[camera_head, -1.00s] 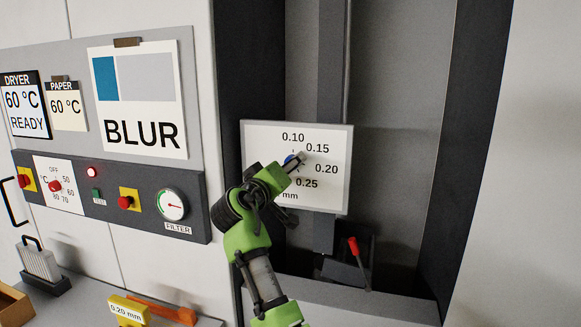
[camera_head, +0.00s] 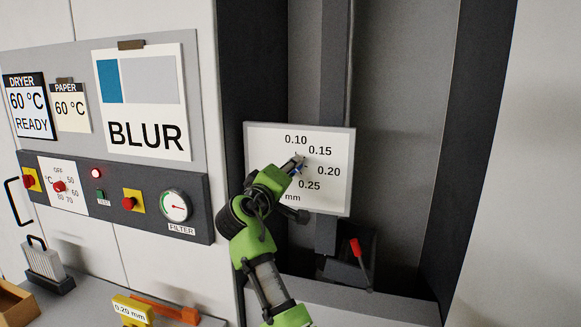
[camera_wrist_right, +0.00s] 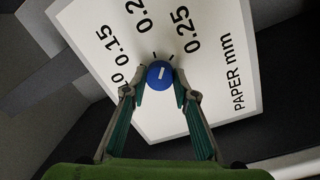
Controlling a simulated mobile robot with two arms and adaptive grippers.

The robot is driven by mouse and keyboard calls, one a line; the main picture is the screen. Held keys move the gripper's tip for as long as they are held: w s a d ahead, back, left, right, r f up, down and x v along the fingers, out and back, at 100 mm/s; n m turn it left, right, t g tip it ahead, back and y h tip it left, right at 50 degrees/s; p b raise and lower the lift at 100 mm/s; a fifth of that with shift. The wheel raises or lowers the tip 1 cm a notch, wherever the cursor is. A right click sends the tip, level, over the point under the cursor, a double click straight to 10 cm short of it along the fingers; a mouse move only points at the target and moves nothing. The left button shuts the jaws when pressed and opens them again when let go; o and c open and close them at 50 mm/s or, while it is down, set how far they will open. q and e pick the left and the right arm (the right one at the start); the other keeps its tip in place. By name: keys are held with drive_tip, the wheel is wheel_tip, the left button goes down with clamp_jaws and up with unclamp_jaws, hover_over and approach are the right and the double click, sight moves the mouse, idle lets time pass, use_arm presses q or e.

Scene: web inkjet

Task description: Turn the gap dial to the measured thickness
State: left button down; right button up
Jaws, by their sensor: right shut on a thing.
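The gap dial is a blue knob (camera_wrist_right: 160,75) with a white line, on a white plate (camera_head: 257,150) marked 0.10, 0.15, 0.20 and 0.25 mm. My right gripper (camera_head: 298,164) is at the knob. In the right wrist view, its fingers (camera_wrist_right: 160,84) are shut on the knob from both sides. The white line seems to point between the 0.20 and 0.25 ticks, though which end is the pointer is hard to tell. A yellow gauge (camera_head: 131,310) labelled 0.20 mm lies at the lower left. My left gripper is out of view.
A dark control panel (camera_head: 110,213) with buttons, a temperature dial and a filter gauge (camera_head: 175,206) is left of the plate. A BLUR sheet (camera_head: 146,135) hangs above it. A red-handled lever (camera_head: 355,246) stands in the recess below the plate.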

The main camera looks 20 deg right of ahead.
drive_tip(key=n+p, duration=0.1)
drive_tip(key=n, duration=0.2)
drive_tip(key=n+p, duration=0.2)
drive_tip(key=n, duration=0.1)
drive_tip(key=shift+d+r+t, duration=0.15)
drive_tip(key=shift+d+t, duration=0.05)
drive_tip(key=shift+t, duration=0.1)
drive_tip(key=shift+n, duration=0.3)
drive_tip(key=o, duration=1)
drive_tip(key=shift+o, duration=0.5)
drive_tip(key=shift+d, duration=0.1)
drive_tip(key=v, duration=0.7)
drive_tip(key=shift+s, duration=0.1)
